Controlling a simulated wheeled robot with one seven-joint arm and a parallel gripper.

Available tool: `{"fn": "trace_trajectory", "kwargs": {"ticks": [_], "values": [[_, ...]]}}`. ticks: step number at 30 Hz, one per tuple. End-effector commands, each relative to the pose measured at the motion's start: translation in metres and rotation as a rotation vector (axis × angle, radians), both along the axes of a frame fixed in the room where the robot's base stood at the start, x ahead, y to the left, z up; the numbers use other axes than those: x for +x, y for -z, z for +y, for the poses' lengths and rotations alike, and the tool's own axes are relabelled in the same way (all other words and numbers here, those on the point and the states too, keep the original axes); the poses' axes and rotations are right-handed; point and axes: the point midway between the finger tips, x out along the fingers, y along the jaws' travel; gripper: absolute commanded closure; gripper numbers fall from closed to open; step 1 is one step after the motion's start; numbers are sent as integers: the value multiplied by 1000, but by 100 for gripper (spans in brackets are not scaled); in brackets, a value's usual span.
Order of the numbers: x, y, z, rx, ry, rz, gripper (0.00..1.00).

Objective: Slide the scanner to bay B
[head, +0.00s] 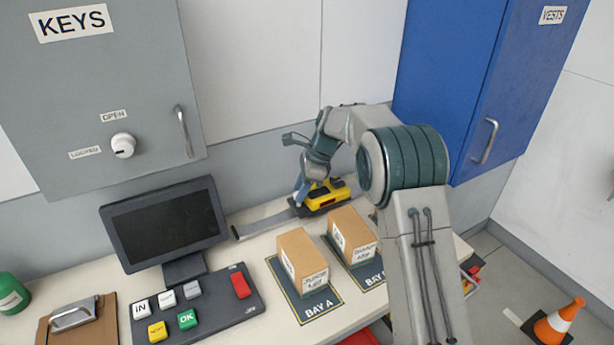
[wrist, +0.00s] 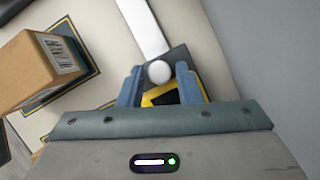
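The yellow and black scanner (head: 325,198) sits on a grey rail (head: 262,223) at the back of the counter, behind the boxes. My gripper (head: 300,198) reaches down to its left end. In the wrist view, my gripper's two blue fingers (wrist: 159,72) stand apart on either side of a white round knob (wrist: 158,73), with small gaps seen at its sides. The scanner's yellow and black body (wrist: 160,98) shows between the fingers, partly hidden by my gripper. The bay B mat (head: 371,283) lies right of the bay A mat (head: 320,306); its label is partly hidden by my arm.
Cardboard boxes stand on bay A (head: 302,262) and bay B (head: 352,236), in front of the rail. A monitor (head: 165,225) and keypad (head: 208,308) stand left. A grey keys cabinet (head: 95,90) and blue vests cabinet (head: 465,80) hang above. The rail left of the scanner is clear.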

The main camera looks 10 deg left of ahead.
Motion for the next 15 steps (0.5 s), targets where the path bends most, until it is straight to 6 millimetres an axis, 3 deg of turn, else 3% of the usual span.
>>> {"fn": "trace_trajectory", "kwargs": {"ticks": [15], "values": [[9,-97,-38,0,-1,-6,69]]}}
